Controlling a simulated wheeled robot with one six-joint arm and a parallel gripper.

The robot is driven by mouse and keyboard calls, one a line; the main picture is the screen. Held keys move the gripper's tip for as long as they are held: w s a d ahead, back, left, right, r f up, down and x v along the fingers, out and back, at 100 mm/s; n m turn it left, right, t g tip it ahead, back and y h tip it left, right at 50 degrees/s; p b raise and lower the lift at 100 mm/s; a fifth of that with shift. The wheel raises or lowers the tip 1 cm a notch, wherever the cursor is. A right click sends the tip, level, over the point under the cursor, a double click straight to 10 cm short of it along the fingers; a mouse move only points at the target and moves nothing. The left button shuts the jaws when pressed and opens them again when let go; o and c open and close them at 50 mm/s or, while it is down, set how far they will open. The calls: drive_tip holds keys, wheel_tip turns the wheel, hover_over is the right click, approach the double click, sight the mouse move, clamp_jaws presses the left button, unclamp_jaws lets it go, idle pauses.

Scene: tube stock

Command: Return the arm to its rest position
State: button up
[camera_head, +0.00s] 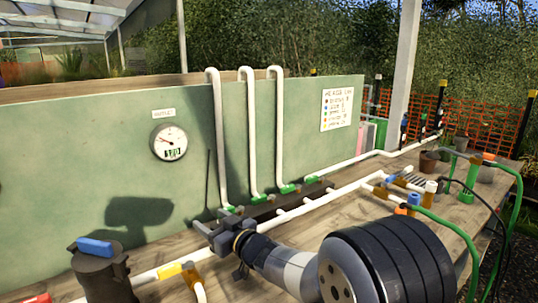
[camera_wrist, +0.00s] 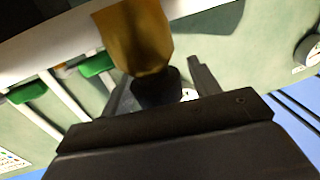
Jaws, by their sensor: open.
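My gripper (camera_head: 212,225) is at the end of my dark and white arm, which reaches in from the lower right in the head view. It is over the bench, in front of the green wall panel and close to the lower end of the left upright white pipe. In the wrist view my gripper (camera_wrist: 155,80) has its two dark fingers spread apart. A brown-yellow fitting (camera_wrist: 135,35) on a white pipe and a short black piece (camera_wrist: 155,88) show at the gap between them; I cannot tell whether they touch. No held object is visible.
Three white upright pipes (camera_head: 250,130) with green fittings (camera_head: 290,189) stand along the panel. A gauge (camera_head: 169,142) hangs on it. A dark canister with a blue top (camera_head: 96,246) stands front left. White pipes, green hoses (camera_head: 520,210) and pots (camera_head: 429,161) crowd the bench's right side.

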drive_tip(key=shift+r+n+g+y+p, duration=0.2)
drive_tip(key=shift+n+g+y+p, duration=0.1)
drive_tip(key=shift+p, duration=0.6)
drive_tip(key=n+g+y+p, duration=0.1)
drive_tip(key=p, duration=0.1)
drive_tip(key=shift+s+d+g+p, duration=0.1)
drive_tip(key=shift+s+g+p, duration=0.05)
drive_tip(key=shift+g+p, duration=0.2)
drive_tip(key=b+v, duration=0.1)
drive_tip(key=v, duration=0.6)
drive_tip(key=x, duration=0.5)
drive_tip(key=f+b+x, duration=0.1)
drive_tip(key=x, duration=0.1)
drive_tip(key=shift+a, duration=0.3)
drive_tip(key=shift+d+r+t+b, duration=0.1)
drive_tip(key=shift+r+t+b, duration=0.05)
drive_tip(key=shift+t+b, duration=0.35)
drive_tip(key=m+t+h+b, duration=0.1)
drive_tip(key=b, duration=0.1)
drive_tip(key=m+t+h+b, duration=0.1)
drive_tip(key=h+b, duration=0.1)
drive_tip(key=b, duration=0.1)
drive_tip(key=shift+w+d+m+t, duration=0.15)
drive_tip(key=shift+w+m+t, duration=0.05)
drive_tip(key=shift+m+t, duration=0.2)
drive_tip(key=shift+t+b, duration=0.25)
drive_tip(key=shift+b, duration=0.2)
